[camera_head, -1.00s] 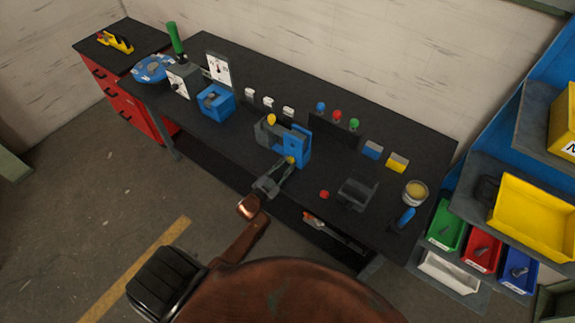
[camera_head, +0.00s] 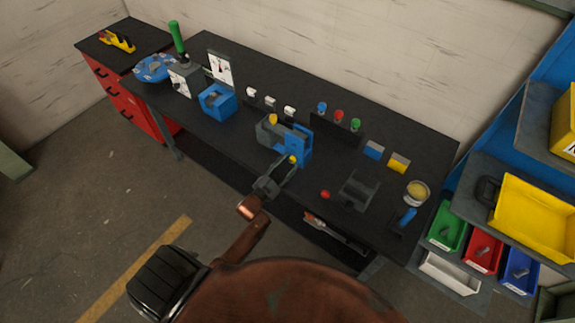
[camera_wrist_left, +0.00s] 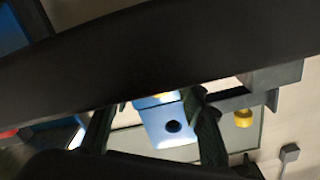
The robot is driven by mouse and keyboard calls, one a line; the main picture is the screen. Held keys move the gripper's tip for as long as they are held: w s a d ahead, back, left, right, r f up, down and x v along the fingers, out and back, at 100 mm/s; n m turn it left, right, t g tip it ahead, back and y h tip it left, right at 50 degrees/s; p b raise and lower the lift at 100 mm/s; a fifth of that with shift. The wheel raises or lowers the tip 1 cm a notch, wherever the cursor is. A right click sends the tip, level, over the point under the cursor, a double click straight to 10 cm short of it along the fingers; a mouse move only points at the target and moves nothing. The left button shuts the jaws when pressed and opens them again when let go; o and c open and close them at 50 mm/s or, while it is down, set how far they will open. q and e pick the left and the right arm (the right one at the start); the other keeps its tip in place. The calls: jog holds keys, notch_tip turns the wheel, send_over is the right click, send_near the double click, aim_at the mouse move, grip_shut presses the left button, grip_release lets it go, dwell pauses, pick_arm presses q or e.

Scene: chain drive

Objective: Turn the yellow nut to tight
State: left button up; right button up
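A blue block with a grey bracket (camera_head: 266,131) stands near the front edge of the workbench. A small yellow nut (camera_head: 292,160) shows low on its front side, and a second yellow knob (camera_head: 273,119) sits on top of the bracket. My left gripper (camera_head: 283,172) is at the lower yellow nut. In the left wrist view its two fingers (camera_wrist_left: 153,125) stand apart, with a blue face with a dark round hole (camera_wrist_left: 173,126) beyond them. A yellow knob (camera_wrist_left: 243,118) lies outside the right finger there. Contact with the nut cannot be told. My right gripper is not in view.
A blue vise-like block (camera_head: 216,101) and a white gauge panel (camera_head: 220,68) stand to the left. Red, blue and green buttons (camera_head: 339,116) are behind. A red knob (camera_head: 325,194) and a dark grey holder (camera_head: 360,189) are to the right. Coloured bins (camera_head: 483,251) stand further right.

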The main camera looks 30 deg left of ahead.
aim_at(277, 183)
pick_arm(q)
jog(key=shift+r, duration=0.1)
jog(key=shift+s, duration=0.15)
jog(key=s, duration=1.1)
jog(key=shift+s+a, duration=0.3)
jog(key=shift+a, duration=0.15)
jog(key=w+b, duration=0.1)
jog(key=b, duration=0.2)
jog(key=w+b, duration=0.1)
jog(key=b, duration=0.1)
jog(key=w+b, duration=0.1)
jog(key=b, duration=0.2)
jog(key=shift+w+d+n+b, duration=0.3)
jog(key=shift+w+d+b, duration=0.05)
jog(key=shift+w, duration=0.05)
jog(key=shift+w+r, duration=0.1)
jog(key=shift+r, duration=0.05)
jog(key=shift+w+r+b, duration=0.2)
jog(key=shift+w+b, duration=0.05)
jog(key=shift+b, duration=0.05)
jog(key=w, duration=0.7)
jog(key=shift+w+d, duration=0.2)
jog(key=shift+d, duration=0.15)
jog(key=shift+c, duration=0.2)
